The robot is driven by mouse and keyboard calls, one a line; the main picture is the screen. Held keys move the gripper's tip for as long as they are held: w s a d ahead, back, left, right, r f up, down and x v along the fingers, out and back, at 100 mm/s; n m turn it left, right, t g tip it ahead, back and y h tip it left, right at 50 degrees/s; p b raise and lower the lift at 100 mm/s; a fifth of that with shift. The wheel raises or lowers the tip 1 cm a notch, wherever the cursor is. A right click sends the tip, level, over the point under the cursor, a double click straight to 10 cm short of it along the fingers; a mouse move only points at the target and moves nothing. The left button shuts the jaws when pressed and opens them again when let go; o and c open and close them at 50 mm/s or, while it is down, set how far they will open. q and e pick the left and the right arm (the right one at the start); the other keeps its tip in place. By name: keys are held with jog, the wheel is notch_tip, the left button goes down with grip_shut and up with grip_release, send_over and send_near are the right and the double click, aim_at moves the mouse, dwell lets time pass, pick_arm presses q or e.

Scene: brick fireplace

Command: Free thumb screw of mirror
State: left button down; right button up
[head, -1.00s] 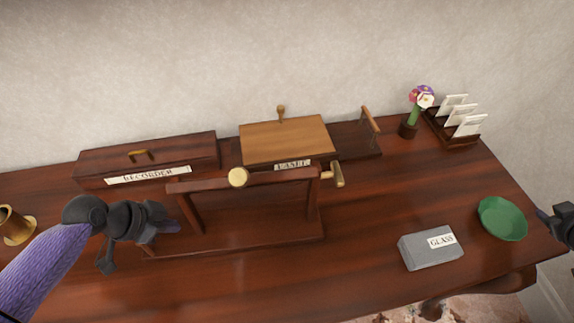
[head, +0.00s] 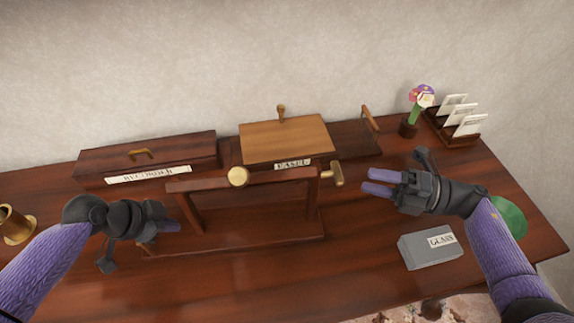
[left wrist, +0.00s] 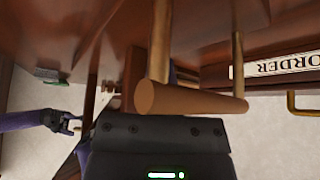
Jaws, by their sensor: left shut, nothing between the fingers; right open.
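A dark wooden frame on a base board (head: 265,232), which I take for the mirror, stands on the desk. A round brass knob (head: 238,176) sits on its top bar. A brass T-shaped thumb screw (head: 337,175) sticks out at the frame's right end. My right gripper (head: 366,181) is open and empty, its fingers pointing left, just right of the thumb screw and apart from it. My left gripper (head: 178,226) is shut and empty beside the frame's left post. In the left wrist view a brown cylinder with two rods (left wrist: 190,98) fills the middle; I cannot tell what it is.
Behind the frame lie a RECORDER box (head: 150,156) and an EASEL box (head: 285,138). A grey GLASS box (head: 430,251) lies below my right gripper. A green bowl (head: 510,214) is partly hidden by my right arm. Flowers (head: 420,98) and a letter rack (head: 455,128) stand back right.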

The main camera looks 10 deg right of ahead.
aim_at(342, 174)
jog(key=x, duration=0.7)
jog(key=shift+w+a, duration=0.1)
grip_shut()
